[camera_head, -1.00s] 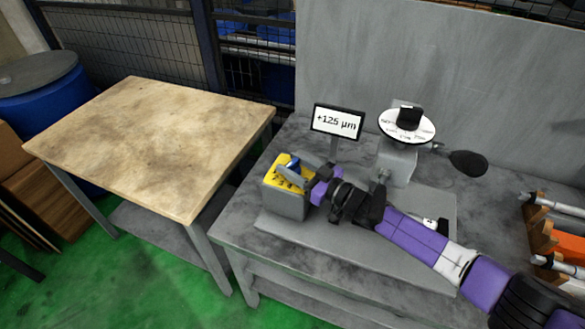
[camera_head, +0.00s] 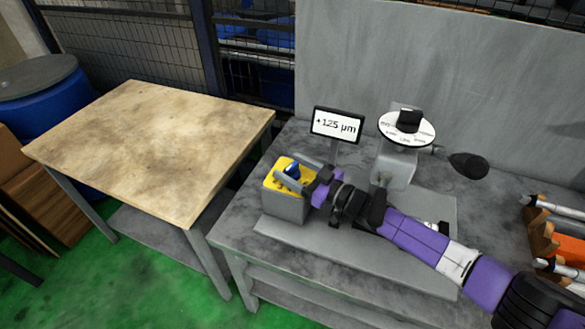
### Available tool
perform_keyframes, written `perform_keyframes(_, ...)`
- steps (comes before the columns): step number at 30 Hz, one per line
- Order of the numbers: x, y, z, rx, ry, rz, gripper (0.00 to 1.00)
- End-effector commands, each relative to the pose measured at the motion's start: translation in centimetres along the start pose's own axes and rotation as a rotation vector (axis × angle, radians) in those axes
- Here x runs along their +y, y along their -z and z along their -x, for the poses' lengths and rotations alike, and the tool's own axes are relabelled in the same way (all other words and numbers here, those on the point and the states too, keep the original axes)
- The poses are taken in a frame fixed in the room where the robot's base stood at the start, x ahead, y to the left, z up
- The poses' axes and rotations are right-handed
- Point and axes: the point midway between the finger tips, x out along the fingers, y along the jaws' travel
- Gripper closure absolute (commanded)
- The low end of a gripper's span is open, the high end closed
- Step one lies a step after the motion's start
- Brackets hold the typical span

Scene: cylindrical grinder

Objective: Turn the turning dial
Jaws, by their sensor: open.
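A small blue dial (camera_head: 292,170) sits on the yellow top (camera_head: 275,183) of a grey control box (camera_head: 283,206) at the left of the grinder bench. My gripper (camera_head: 295,169) reaches in from the right, low over the yellow top. Its jaws are open, with grey fingers on either side of the blue dial. I cannot tell whether they touch it. A white marked disc (camera_head: 393,134) with a black knob (camera_head: 409,117) stands behind my arm. A display (camera_head: 337,124) reads +125 µm.
A wooden-topped table (camera_head: 150,145) stands to the left, across a narrow gap from the grey bench (camera_head: 235,228). A black rounded handle (camera_head: 468,165) juts right of the disc. A rack (camera_head: 543,238) with metal cylinders is at the right edge. A grey panel rises behind.

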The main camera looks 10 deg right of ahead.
Motion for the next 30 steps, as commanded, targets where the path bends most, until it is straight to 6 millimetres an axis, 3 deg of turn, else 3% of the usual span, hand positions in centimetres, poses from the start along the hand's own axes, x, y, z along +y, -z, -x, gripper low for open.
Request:
perform_keyframes(5,0.1,0.0,1.0,0.000,-0.002,0.000,0.35)
perform_keyframes(18,0.1,0.0,6.7,0.000,-0.002,0.001,0.35)
perform_keyframes(30,0.0,0.0,7.8,0.000,0.000,0.000,0.35)
